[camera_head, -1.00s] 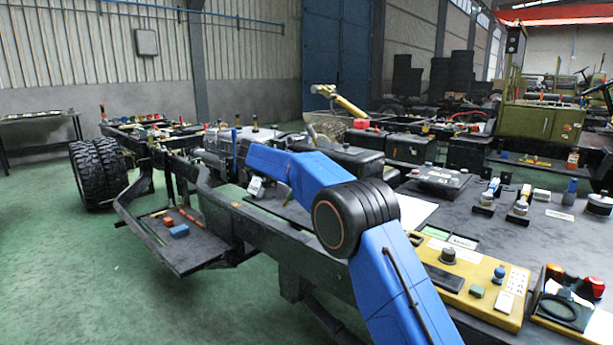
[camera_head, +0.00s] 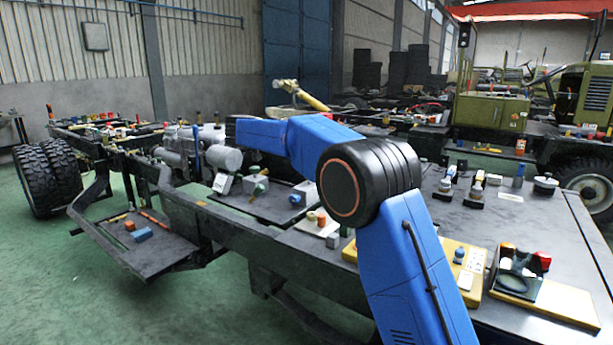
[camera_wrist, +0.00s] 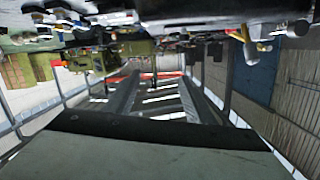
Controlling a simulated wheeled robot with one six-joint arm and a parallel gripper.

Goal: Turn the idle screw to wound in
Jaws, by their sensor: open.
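I cannot make out which part is the idle screw. A black plate (camera_head: 262,207) on the chassis frame carries small grey units with a green knob (camera_head: 260,188) and other small fittings. A white plate with tan knobs (camera_head: 316,223) sits just right of it. My blue arm (camera_head: 322,145) reaches leftward above these parts, and its far end is dark and hard to read. My gripper's fingers do not show in either view.
A low side shelf (camera_head: 150,250) holds small blocks. Green floor at left is free. Wheels (camera_head: 48,178) stand at far left.

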